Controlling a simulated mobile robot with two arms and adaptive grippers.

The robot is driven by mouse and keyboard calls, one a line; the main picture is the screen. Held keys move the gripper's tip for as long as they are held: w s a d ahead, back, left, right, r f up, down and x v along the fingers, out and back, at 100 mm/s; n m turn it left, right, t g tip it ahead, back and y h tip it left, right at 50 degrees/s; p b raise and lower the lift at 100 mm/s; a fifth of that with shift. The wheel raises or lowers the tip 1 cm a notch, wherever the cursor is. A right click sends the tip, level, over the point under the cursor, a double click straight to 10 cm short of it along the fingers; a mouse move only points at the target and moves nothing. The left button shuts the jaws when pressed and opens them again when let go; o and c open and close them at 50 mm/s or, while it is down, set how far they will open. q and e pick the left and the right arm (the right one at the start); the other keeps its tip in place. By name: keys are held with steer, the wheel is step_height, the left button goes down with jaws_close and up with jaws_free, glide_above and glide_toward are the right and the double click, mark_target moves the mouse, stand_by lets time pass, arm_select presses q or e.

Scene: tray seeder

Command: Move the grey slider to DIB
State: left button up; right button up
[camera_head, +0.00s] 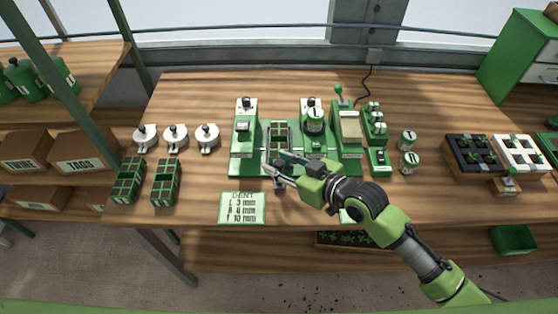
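The green tray seeder (245,160) stands in the middle of the wooden bench, with a celled tray (279,135) in its central bed. My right gripper (274,160) reaches in from the lower right to the front of that bed. Its two fingers look spread apart, with nothing clearly held between them. A small grey part (279,184) shows just below the fingers at the machine's front edge; I cannot tell whether it is the grey slider. No DIB marking is readable, and my gripper hides part of the machine's front. My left gripper is not in view.
A DENT card (242,208) lies in front of the machine. White round dispensers (207,136) and green celled trays (165,182) stand left. Jars (408,160), a black tray (472,155) and a white tray (518,153) stand right.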

steer(key=shift+w+a, duration=0.1)
jaws_close()
steer(key=a+p, duration=0.2)
steer(key=a, duration=0.8)
steer(key=shift+a, duration=0.15)
steer(key=shift+c, duration=1.1)
jaws_free()
steer(key=shift+o, duration=1.1)
steer(key=shift+a, duration=0.2)
